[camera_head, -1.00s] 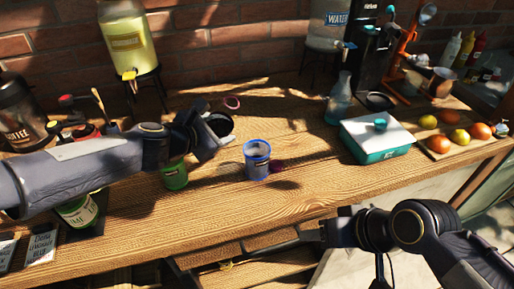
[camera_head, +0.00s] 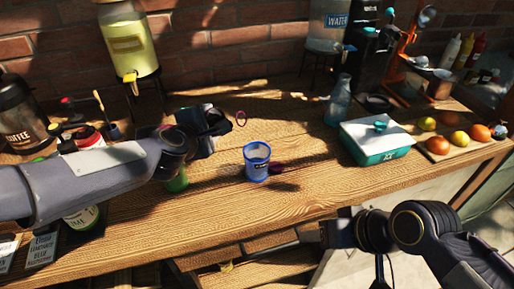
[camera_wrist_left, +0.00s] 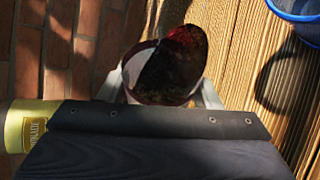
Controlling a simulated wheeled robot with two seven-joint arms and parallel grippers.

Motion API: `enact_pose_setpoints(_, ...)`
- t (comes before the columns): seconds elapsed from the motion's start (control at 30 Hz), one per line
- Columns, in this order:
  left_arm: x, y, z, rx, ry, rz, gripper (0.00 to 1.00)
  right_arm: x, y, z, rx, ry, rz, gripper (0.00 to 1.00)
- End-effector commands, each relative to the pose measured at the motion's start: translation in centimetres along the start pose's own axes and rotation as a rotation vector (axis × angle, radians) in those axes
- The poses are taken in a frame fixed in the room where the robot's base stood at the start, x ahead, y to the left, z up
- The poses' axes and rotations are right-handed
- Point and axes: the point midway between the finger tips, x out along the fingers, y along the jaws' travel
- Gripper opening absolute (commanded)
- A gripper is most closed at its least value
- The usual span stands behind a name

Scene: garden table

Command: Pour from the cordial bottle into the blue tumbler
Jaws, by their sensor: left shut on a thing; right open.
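The blue tumbler (camera_head: 257,163) stands upright on the wooden table, and its rim shows at the top right in the left wrist view (camera_wrist_left: 296,11). My left gripper (camera_head: 214,122) is above and left of it, shut on a dark red, round-ended thing (camera_wrist_left: 172,66), seemingly the cordial bottle. The arm and gripper hide most of it in the head view, where a pinkish ring (camera_head: 240,118) shows beside the gripper. I see no stream of liquid. My right gripper (camera_head: 332,229) is open and empty at the table's front edge.
A small purple-red disc or spot (camera_head: 278,168) lies right of the tumbler. A green cup (camera_head: 177,181) and a lime bottle (camera_head: 83,220) stand near my left arm. A teal-and-white box (camera_head: 377,140) and a glass bottle (camera_head: 339,102) are at the right.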

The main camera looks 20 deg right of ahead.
Motion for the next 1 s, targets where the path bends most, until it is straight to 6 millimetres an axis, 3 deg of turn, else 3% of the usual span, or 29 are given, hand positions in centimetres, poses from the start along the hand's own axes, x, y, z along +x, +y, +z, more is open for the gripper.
enact_pose_setpoints(0.2,-0.3,1.2,0.1,0.116,0.033,0.051,0.14,-0.4,-0.2,-0.2,0.000,0.000,0.000,0.52)
enact_pose_setpoints(0.3,-0.1,0.4,0.0,0.151,0.042,0.064,0.14,0.3,0.1,0.1,0.000,0.000,0.000,0.52)
enact_pose_setpoints(1.0,0.0,-0.1,0.1,0.268,0.076,0.114,0.14,1.0,0.5,0.5,0.000,0.000,0.000,0.52)
